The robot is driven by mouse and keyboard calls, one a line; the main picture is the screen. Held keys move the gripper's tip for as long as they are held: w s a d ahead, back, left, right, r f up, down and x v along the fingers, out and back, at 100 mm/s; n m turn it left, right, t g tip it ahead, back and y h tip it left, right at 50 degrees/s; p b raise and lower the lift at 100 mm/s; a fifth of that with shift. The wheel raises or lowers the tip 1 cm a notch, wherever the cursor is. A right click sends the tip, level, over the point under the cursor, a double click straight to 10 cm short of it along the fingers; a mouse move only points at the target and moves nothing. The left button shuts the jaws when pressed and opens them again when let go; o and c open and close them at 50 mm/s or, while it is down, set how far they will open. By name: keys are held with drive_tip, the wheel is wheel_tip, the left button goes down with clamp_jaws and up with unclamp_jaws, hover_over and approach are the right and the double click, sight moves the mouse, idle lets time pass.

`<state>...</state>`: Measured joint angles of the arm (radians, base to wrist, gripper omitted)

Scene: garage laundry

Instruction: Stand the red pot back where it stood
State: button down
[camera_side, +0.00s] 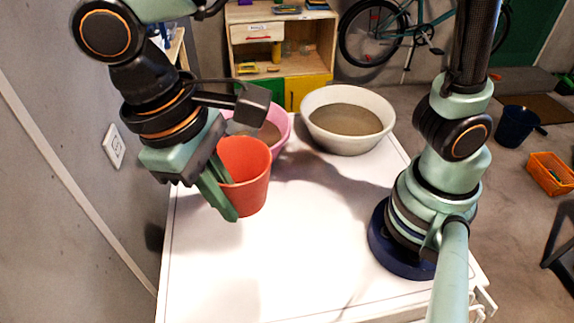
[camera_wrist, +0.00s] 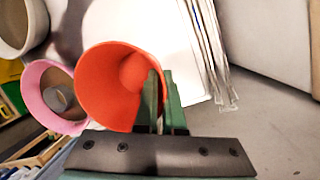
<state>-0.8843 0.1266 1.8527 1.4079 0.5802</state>
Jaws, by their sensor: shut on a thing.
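The red pot (camera_side: 252,187) is upright or nearly so near the left side of the white table. My gripper (camera_side: 225,190) reaches down to it from the upper left, with its green fingers shut on the pot's wall. In the wrist view the pot (camera_wrist: 97,88) shows its open mouth, and my gripper (camera_wrist: 160,102) has one finger inside the wall and one outside. The pot looks empty. I cannot tell whether its base touches the table.
A pink bowl (camera_side: 282,133) stands close behind the pot. A large cream bowl (camera_side: 346,145) with brown contents stands at the table's back right. The white table (camera_side: 290,270) is clear in front. A wall (camera_side: 75,130) rises on the left.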

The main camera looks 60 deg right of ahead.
drive_tip(key=s+a+n, duration=0.1)
drive_tip(key=s, duration=0.1)
approach(258, 298)
drive_tip(key=x, duration=0.5)
drive_tip(key=shift+s+d+f, duration=0.1)
drive_tip(key=shift+f, duration=0.25)
drive_tip(key=shift+f, duration=0.15)
drive_tip(key=c, duration=1)
unclamp_jaws()
